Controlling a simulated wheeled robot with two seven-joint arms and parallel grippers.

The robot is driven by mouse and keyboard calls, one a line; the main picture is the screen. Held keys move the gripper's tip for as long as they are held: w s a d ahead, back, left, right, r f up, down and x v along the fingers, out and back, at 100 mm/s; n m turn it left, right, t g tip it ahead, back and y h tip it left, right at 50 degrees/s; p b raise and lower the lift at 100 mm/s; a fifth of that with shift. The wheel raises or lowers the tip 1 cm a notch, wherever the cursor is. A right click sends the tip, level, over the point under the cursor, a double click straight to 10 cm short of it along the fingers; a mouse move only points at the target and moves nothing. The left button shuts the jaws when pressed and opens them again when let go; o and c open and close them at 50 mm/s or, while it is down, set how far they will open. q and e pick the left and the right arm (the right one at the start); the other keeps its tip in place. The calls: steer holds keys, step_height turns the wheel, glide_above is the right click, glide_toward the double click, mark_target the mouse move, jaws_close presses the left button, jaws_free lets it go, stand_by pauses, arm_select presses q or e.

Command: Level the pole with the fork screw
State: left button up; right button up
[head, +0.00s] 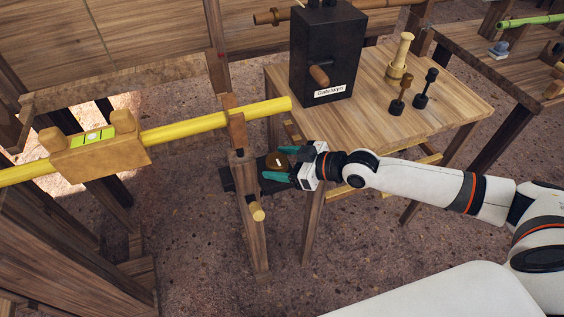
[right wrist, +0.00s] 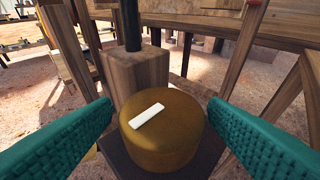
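The yellow pole (head: 200,128) runs across the left of the head view and rises to the right. A wooden level (head: 98,145) with a green vial sits on it. A wooden fork (head: 232,115) on a post carries the pole near its right end. The fork's screw has a round brown knob (head: 277,160) with a white mark. In the right wrist view the knob (right wrist: 162,135) lies between the two teal fingers. My right gripper (head: 277,164) is open around the knob, with gaps visible on both sides. My left gripper is out of view.
A wooden table (head: 445,95) stands behind my right arm. It holds a black box (head: 328,50) with a label and handle, a light wooden peg (head: 400,58) and two dark pegs. Bare floor lies in front.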

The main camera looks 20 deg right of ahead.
steer(key=shift+d+f, duration=0.1)
steer(key=shift+s+d, duration=0.2)
steer(key=v, duration=1.1)
steer(key=shift+r, duration=0.3)
steer(key=shift+s, duration=0.15)
